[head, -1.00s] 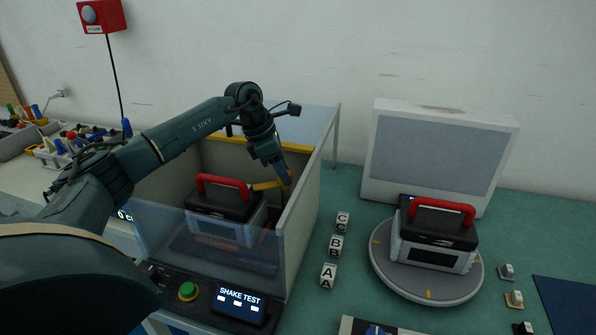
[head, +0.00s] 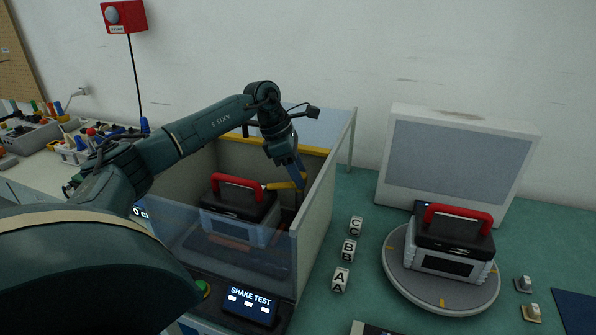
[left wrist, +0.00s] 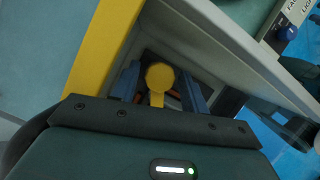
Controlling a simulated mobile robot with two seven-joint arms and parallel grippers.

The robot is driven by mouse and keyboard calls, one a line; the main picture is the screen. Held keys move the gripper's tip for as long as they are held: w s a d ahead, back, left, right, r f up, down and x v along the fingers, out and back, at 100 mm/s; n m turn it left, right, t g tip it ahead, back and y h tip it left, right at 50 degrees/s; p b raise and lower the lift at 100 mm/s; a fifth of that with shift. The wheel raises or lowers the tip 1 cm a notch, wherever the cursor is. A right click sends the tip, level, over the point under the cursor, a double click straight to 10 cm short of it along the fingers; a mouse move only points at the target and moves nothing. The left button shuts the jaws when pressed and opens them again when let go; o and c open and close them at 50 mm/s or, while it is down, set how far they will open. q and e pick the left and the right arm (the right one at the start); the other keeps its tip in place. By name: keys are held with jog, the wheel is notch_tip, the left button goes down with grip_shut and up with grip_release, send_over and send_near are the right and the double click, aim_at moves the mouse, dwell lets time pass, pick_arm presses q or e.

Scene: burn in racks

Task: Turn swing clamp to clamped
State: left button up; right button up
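The swing clamp is a yellow bar (head: 284,185) inside the shake test box (head: 322,190), at the right side of the black case with the red handle (head: 238,205). In the left wrist view its round yellow end (left wrist: 160,76) lies between my blue fingers. My left gripper (head: 297,184) reaches down into the box from above at the clamp. In the left wrist view the left gripper (left wrist: 160,90) is open, with a finger on each side of the yellow end and small gaps showing. The clamp's lower part is hidden. My right gripper is not in view.
The box has a clear front panel, a yellow-edged top (head: 300,148) and a SHAKE TEST display (head: 250,302). Lettered blocks (head: 348,250) stand to its right. A second red-handled case (head: 452,245) sits on a round turntable (head: 440,297) before a grey panel (head: 455,160).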

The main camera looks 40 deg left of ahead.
pick_arm(q)
jog(key=shift+o, duration=0.7)
jog(key=v, duration=1.3)
jog(key=shift+r, duration=0.1)
jog(key=shift+c, duration=0.2)
